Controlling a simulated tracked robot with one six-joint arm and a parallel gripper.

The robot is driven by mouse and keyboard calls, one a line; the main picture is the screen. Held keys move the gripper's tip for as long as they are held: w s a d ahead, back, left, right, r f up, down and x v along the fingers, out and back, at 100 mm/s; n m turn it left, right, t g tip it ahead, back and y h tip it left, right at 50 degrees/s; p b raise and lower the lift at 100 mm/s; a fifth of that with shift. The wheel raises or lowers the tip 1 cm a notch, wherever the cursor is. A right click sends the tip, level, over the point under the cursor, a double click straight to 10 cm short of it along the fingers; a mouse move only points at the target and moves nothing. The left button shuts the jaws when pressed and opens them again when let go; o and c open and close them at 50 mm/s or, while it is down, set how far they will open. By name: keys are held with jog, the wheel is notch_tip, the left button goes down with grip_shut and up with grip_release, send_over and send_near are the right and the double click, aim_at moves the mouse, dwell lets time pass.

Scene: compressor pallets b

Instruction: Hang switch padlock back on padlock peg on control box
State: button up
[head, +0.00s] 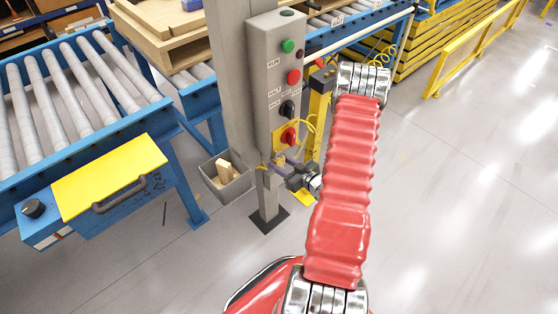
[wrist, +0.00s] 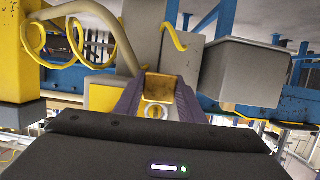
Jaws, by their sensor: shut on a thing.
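The grey control box (head: 277,75) stands on a post in the head view, with green and red buttons, a black switch and a red switch (head: 289,137) on a yellow plate. My gripper (head: 284,165) is just below the box, near the post. In the wrist view my gripper (wrist: 157,95) is shut on the brass padlock (wrist: 157,88), whose face shows a round keyhole. The padlock's shackle is not clear. A thin yellow hooked peg (wrist: 173,38) sticks out against grey above the padlock, apart from its body; a small yellow piece (head: 262,167) shows beside the post in the head view.
A grey bin (head: 226,187) with wooden blocks stands left of the post's foot (head: 268,219). A blue roller conveyor (head: 80,110) fills the left. Yellow cable coils (wrist: 67,38) hang close by in the wrist view. Open floor (head: 450,200) lies to the right.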

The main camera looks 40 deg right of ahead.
jog(key=shift+r, duration=0.25)
jog(key=shift+w+r, duration=0.1)
jog(key=shift+r, duration=0.2)
jog(key=shift+d, duration=0.1)
jog(key=shift+s+r, duration=0.15)
jog(key=shift+s, duration=0.15)
jog(key=shift+s+f, duration=0.2)
jog(key=shift+s, duration=0.8)
jog(key=shift+s+r, duration=0.1)
jog(key=shift+s, duration=2.45)
jog(key=shift+w+r, duration=0.1)
